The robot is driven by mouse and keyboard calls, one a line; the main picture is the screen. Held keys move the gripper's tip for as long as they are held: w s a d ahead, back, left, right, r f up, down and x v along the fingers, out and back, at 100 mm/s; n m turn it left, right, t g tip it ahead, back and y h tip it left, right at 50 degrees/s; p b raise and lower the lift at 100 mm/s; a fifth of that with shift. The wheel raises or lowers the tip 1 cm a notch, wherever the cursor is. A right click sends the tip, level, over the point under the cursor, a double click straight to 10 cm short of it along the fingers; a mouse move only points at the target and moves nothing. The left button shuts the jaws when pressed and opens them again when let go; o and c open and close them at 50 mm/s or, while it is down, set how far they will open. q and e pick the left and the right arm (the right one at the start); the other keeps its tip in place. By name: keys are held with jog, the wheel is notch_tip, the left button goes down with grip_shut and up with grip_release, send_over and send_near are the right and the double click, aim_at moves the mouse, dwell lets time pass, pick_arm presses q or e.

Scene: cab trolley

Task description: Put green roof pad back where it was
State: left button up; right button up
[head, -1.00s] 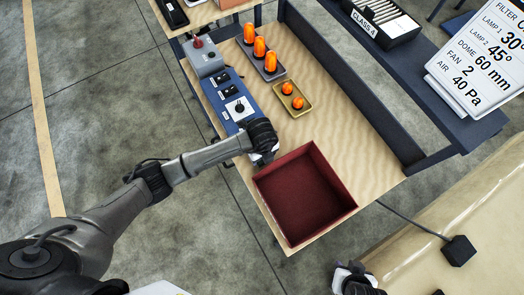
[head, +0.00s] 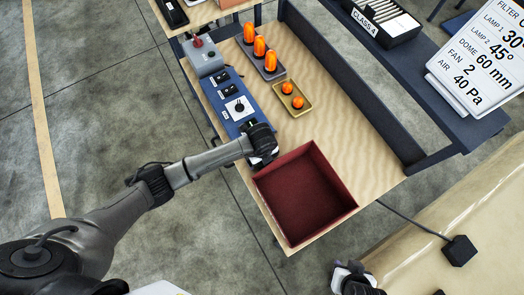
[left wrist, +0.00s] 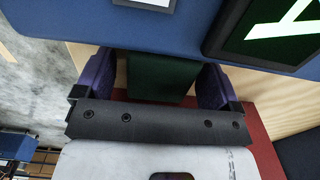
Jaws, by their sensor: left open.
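A dark green block (left wrist: 162,78), which looks like the green roof pad, lies between the two purple fingers of my left gripper (left wrist: 158,84) in the left wrist view. The fingers are apart, with a narrow strip of wood showing beside the block on the left. In the head view my left gripper (head: 264,160) is low at the front end of the blue control panel (head: 229,100), by the corner of the red tray (head: 304,195). It hides the block there. My right gripper (head: 352,272) is at the bottom edge, partly cut off; its jaws are unclear.
The red tray looks empty. A raised dark rail (head: 355,90) runs along the right.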

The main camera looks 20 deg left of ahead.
pick_arm(q)
notch_tip(320, 180, up, 12)
jog(key=shift+r+p, duration=0.15)
jog(key=shift+p, duration=0.3)
dwell(0.4)
